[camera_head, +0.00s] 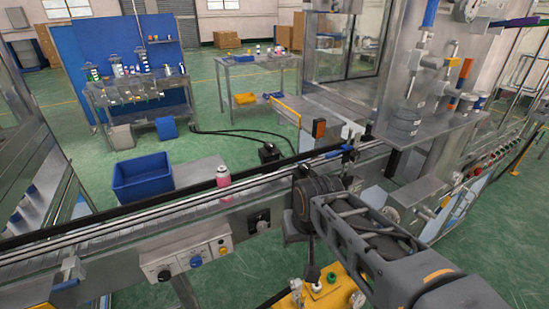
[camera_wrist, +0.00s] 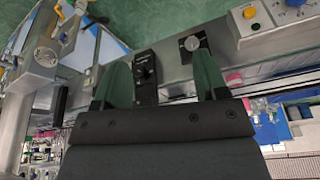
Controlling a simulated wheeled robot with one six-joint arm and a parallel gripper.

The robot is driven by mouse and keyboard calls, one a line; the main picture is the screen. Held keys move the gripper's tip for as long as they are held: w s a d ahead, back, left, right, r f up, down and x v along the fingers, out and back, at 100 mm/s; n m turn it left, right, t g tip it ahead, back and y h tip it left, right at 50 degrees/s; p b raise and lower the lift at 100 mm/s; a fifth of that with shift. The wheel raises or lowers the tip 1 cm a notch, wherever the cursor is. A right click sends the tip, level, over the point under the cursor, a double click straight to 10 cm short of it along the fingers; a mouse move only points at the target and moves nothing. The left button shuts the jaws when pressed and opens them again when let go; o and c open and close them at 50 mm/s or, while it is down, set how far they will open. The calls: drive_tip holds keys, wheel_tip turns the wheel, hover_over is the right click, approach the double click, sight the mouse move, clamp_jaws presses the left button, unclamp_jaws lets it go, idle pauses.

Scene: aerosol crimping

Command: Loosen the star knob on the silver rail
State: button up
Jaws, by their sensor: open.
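My gripper (camera_wrist: 163,74) is open in the wrist view, its two fingers set wide apart and empty. A dark knob on a black upright plate (camera_wrist: 146,76) shows between the fingers, nearer the left one; I cannot tell if this is the star knob or whether a finger touches it. The silver rail (camera_head: 130,220) runs along the conveyor in the head view. My arm's wrist covers part of the conveyor front there, and the fingertips are hidden.
A pink can (camera_head: 223,175) stands on the conveyor. A round selector on a black panel (camera_head: 260,221) and a button box (camera_head: 187,260) are on its front. A blue bin (camera_head: 142,178) is behind it. The press machine (camera_head: 410,100) stands at the right.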

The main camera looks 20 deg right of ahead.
drive_tip(key=shift+o, duration=0.2)
drive_tip(key=w+d+r+m+p, duration=0.2)
drive_tip(key=w+r+m, duration=0.1)
drive_tip(key=w+r, duration=0.2)
drive_tip(key=w+d+r+m+g+p, duration=0.1)
drive_tip(key=w+r+m+p, duration=0.1)
drive_tip(key=w+r, duration=0.4)
drive_tip(key=shift+w+d+r+m+g, duration=0.2)
drive_tip(key=shift+w+d+m+g, duration=0.15)
drive_tip(key=shift+w, duration=0.8)
wheel_tip(320, 180, up, 4)
drive_tip(key=m+g+p, duration=0.2)
drive_tip(key=m+p, duration=0.2)
drive_tip(key=m, duration=0.3)
hover_over(304, 165)
wheel_tip(304, 165, down, 13)
drive_tip(key=shift+s+f, duration=0.1)
drive_tip(key=c, duration=0.9)
drive_tip(key=shift+c, duration=0.2)
